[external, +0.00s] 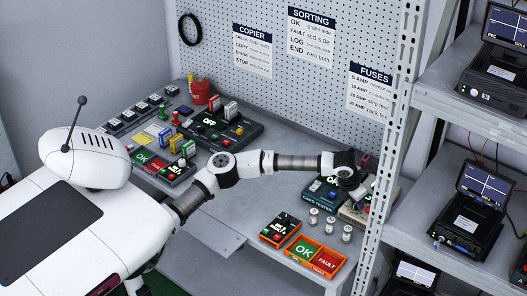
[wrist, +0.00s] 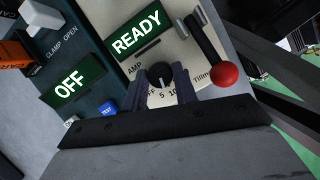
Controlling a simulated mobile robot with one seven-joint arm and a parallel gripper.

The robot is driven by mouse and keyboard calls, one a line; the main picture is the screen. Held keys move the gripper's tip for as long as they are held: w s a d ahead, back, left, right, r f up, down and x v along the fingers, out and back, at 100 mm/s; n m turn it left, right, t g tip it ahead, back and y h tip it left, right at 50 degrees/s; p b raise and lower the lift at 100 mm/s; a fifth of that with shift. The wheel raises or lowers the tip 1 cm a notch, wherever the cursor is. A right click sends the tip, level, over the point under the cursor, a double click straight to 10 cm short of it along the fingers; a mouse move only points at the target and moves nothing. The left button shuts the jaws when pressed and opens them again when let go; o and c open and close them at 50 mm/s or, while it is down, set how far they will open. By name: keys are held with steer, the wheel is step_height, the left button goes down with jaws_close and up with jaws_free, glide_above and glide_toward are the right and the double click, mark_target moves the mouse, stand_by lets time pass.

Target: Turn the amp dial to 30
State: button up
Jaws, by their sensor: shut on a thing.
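The amp dial (wrist: 160,74) is a round black knob on a cream panel, seen in the wrist view. A white mark shows on the knob, and the labels "AMP", "5" and "10" are printed around it. Other numbers are hidden by my fingers. My gripper (wrist: 162,93) is shut on the dial, with one dark finger on each side. In the external view my gripper (external: 347,172) is over the cream device (external: 352,217) at the bench's right end, and hides the dial there. The exact setting cannot be read.
A green "READY" display (wrist: 136,34) and a red-ball lever (wrist: 224,75) flank the dial. The dark card tester (external: 322,190), with an "OFF" display (wrist: 70,85), adjoins on the left. Metal rack posts (external: 392,130) stand close on the right.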

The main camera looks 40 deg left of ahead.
steer(key=n, duration=0.2)
steer(key=n+y+b, duration=0.1)
steer(key=shift+d+n, duration=0.2)
steer(key=shift+n, duration=0.2)
steer(key=n+y, duration=0.1)
steer(key=n, duration=0.2)
steer(key=shift+d+r+n+y+p, duration=0.1)
steer(key=shift+r+n+y+p, duration=0.05)
steer(key=shift+n+y+p, duration=0.2)
steer(key=n+p, duration=0.1)
steer(key=n, duration=0.1)
steer(key=n+y+p, duration=0.1)
steer(key=p, duration=0.1)
steer(key=shift+r+n+g+y, duration=0.1)
steer(key=shift+n+g+y, duration=0.15)
steer(key=shift+n+g, duration=0.15)
steer(key=shift+w+n+y+p, duration=0.1)
steer(key=shift+n+y+p, duration=0.2)
steer(key=shift+n+p, duration=0.45)
steer(key=shift+f, duration=0.2)
steer(key=o, duration=1)
steer(key=shift+c, duration=0.2)
